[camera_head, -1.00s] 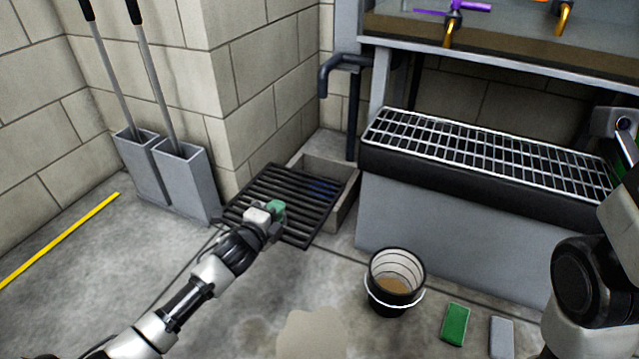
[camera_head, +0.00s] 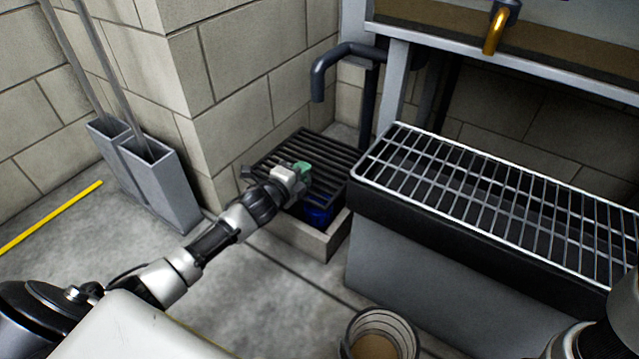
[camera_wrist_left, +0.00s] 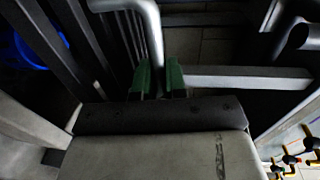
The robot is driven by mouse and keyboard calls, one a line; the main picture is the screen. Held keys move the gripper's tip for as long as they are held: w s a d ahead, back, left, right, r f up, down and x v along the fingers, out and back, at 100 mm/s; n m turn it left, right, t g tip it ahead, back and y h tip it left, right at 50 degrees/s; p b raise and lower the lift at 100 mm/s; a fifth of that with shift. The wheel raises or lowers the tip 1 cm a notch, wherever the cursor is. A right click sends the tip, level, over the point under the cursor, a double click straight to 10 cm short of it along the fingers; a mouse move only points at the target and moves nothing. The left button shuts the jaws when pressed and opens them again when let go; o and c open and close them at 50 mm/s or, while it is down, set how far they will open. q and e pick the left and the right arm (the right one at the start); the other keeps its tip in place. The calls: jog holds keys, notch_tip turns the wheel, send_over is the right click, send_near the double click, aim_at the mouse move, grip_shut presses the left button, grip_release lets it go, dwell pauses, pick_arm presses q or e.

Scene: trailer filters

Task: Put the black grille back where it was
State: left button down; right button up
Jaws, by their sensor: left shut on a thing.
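The black grille (camera_head: 328,152) is a barred metal panel over the back part of the square concrete drain box (camera_head: 318,245) in the floor corner. The front part of the box is uncovered, and a blue thing (camera_head: 319,215) shows inside it. My left gripper (camera_head: 301,172), with green fingertips, is shut on the grille near its front side. I cannot tell whether the grille touches the rim or hangs above it. The left wrist view shows the green fingertips (camera_wrist_left: 160,78) close together, dark bars beside them and the blue thing (camera_wrist_left: 30,52) at left. My right gripper is not in view.
A dark bent pipe (camera_head: 345,55) comes down behind the box. A grey trough with a metal grating (camera_head: 490,190) stands close at right. Grey holders (camera_head: 150,180) stand by the wall at left. A bucket (camera_head: 380,335) stands at the bottom edge.

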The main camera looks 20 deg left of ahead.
pick_arm(q)
notch_tip(320, 180, down, 5)
jog(key=b, duration=0.4)
jog(key=shift+f, duration=0.2)
jog(key=shift+f+b, duration=1.85)
jog(key=shift+f, duration=0.2)
jog(key=shift+f, duration=0.1)
jog(key=shift+f, duration=0.15)
jog(key=c, duration=1.2)
grip_release()
jog(key=shift+s+a+r+p, duration=0.3)
jog(key=shift+s+p, duration=0.9)
jog(key=shift+s, duration=0.8)
jog(key=shift+s+a+r+p, duration=0.3)
jog(key=shift+s+p, duration=0.9)
jog(key=shift+s, duration=0.75)
jog(key=shift+s+a+r+p, duration=0.3)
jog(key=shift+s+p, duration=0.9)
jog(key=shift+s, duration=0.8)
